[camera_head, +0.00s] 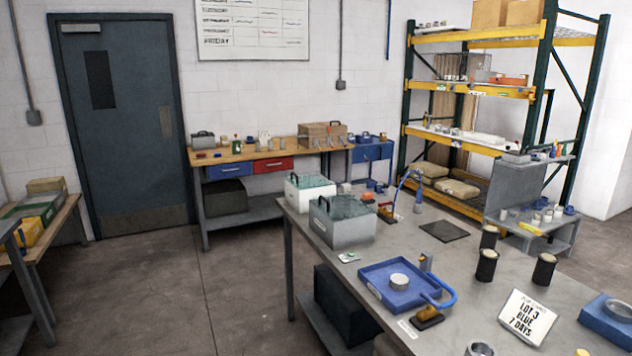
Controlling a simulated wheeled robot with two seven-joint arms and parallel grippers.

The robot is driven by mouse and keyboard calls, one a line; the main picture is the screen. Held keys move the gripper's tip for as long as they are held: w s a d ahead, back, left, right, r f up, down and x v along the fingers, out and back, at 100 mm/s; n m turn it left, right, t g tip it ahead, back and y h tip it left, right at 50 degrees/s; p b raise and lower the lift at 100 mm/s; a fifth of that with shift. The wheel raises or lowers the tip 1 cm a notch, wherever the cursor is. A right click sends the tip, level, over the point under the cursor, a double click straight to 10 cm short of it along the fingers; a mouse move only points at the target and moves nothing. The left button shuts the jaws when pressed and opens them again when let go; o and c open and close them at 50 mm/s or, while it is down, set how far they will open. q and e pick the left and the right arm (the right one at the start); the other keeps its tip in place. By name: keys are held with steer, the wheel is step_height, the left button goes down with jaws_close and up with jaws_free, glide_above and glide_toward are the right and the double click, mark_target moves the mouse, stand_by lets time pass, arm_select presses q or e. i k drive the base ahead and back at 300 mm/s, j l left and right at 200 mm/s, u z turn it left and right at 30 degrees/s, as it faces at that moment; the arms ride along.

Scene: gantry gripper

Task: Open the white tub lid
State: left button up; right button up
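A white tub (305,202) stands near the far left corner of the grey metal table (465,240). A greenish lid (309,181) lies on its top and looks closed, with a dark handle at its left end. A similar, greyer tub (346,234) with a greenish lid (347,208) stands just in front and hides part of the white tub's lower right. Neither of my grippers shows in the head view.
A flat black mat (444,231) lies right of the tubs. Open floor (180,290) lies left of the table.

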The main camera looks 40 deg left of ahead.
mark_target(309, 176)
steer(key=u, duration=1.5)
steer(key=i+j, duration=0.05)
